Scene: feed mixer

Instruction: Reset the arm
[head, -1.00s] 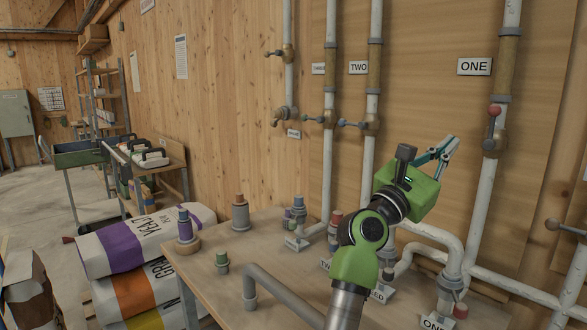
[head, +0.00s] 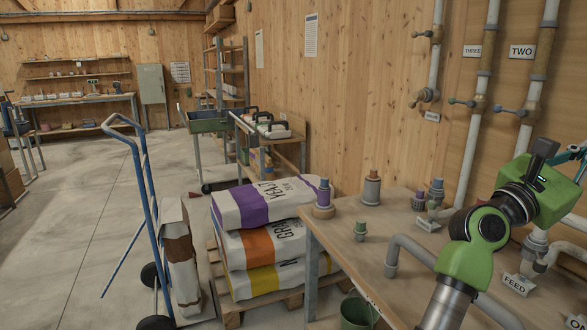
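My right arm rises from the bottom edge at the right of the head view, with green and black links. Its gripper (head: 568,154) is at the far right, raised in front of the wooden wall. Teal finger parts show, but the right edge of the picture cuts them off, so whether they are open or shut cannot be told. I see nothing held in the visible part. My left gripper is out of view.
The workbench (head: 340,240) carries several capped fittings and a grey bent pipe (head: 400,250). Valve pipes run up the wall behind. Sacks (head: 262,205) lie stacked on a pallet (head: 232,308) beside a blue hand truck (head: 145,190). A green bucket (head: 357,312) stands below the bench. Floor at left is clear.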

